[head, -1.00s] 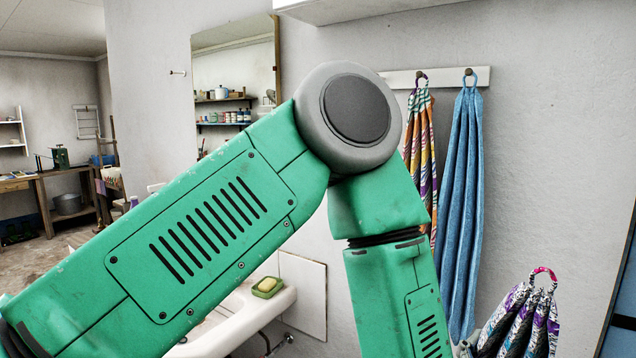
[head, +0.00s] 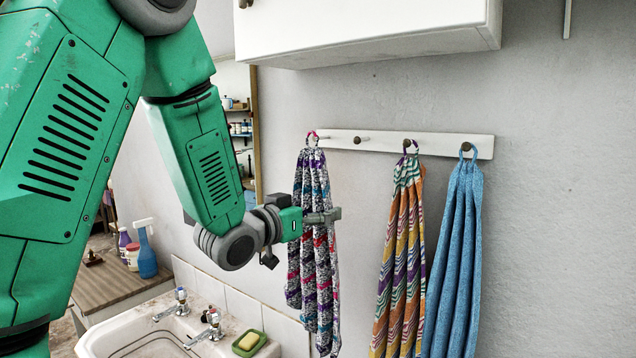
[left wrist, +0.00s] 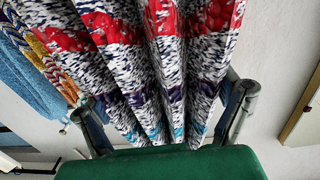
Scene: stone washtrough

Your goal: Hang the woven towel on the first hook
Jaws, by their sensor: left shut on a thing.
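The woven towel (head: 313,265), speckled white and dark with red, purple and teal bands, hangs upright at the left end of the white hook rail (head: 385,140). Its pink loop (head: 312,136) is at the rail's left end, where the first hook is hidden or hard to make out. I cannot tell whether the loop is around that hook. My left gripper (head: 322,216) is shut on the towel's upper part, below the loop. In the left wrist view the gathered towel (left wrist: 160,70) lies between both fingers. My right gripper is not in view.
A bare hook (head: 357,140) is right of the towel. A striped towel (head: 400,260) and a blue towel (head: 456,260) hang further right. A white cabinet (head: 370,35) is above. The washbasin (head: 120,340) and a green soap dish (head: 249,344) are below.

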